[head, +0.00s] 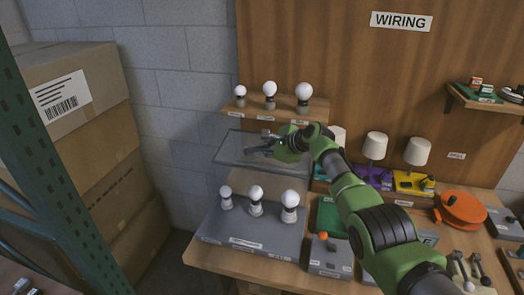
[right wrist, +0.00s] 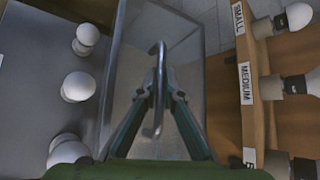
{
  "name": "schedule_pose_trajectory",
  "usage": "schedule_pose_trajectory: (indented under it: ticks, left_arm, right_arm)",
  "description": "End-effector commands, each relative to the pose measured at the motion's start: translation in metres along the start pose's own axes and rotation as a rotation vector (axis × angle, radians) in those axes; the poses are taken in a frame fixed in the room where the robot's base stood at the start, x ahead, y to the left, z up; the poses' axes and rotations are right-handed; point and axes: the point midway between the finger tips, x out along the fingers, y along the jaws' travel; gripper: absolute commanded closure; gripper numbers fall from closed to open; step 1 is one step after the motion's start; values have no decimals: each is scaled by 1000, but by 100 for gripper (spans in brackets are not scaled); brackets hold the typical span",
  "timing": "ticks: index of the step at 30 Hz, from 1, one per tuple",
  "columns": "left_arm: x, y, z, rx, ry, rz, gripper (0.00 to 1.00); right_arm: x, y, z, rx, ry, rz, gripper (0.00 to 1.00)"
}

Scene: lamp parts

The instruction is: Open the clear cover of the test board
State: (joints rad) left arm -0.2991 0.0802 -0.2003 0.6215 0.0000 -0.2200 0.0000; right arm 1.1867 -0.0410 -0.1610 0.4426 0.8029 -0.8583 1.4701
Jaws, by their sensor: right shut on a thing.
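The test board (head: 222,240) is a grey panel on the table, with three white bulbs standing in sockets along it. Its clear cover (head: 232,148) is a see-through pane, raised well above the bulbs and apart from them. In the right wrist view the cover (right wrist: 190,50) fills the middle, with a curved metal handle (right wrist: 161,55) on it. My right gripper (head: 256,151) is at the cover, and in the right wrist view its fingers (right wrist: 157,85) are shut on the handle. My left gripper is not in view.
Just behind the cover, a wooden shelf (head: 285,117) holds three bulbs in a row by size labels. Small lamps with white shades (head: 375,146), an orange reel (head: 462,209) and grey boxes (head: 330,262) crowd the table to the right. Cardboard boxes (head: 95,150) stand at left.

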Motion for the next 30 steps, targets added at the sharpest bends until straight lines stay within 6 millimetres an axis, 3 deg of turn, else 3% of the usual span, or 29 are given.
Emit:
schedule_pose_trajectory:
  ticks: [2, 4, 17, 30]
  left_arm:
    - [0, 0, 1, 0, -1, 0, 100]
    - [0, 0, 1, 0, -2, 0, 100]
    - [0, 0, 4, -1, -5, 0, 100]
    - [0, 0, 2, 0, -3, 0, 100]
  right_arm:
    - [1, 2, -2, 0, 3, 5, 100]
    - [1, 2, -2, 0, 3, 5, 85]
    - [-2, 0, -1, 0, 1, 1, 85]
    - [-36, 1, -2, 0, 1, 1, 85]
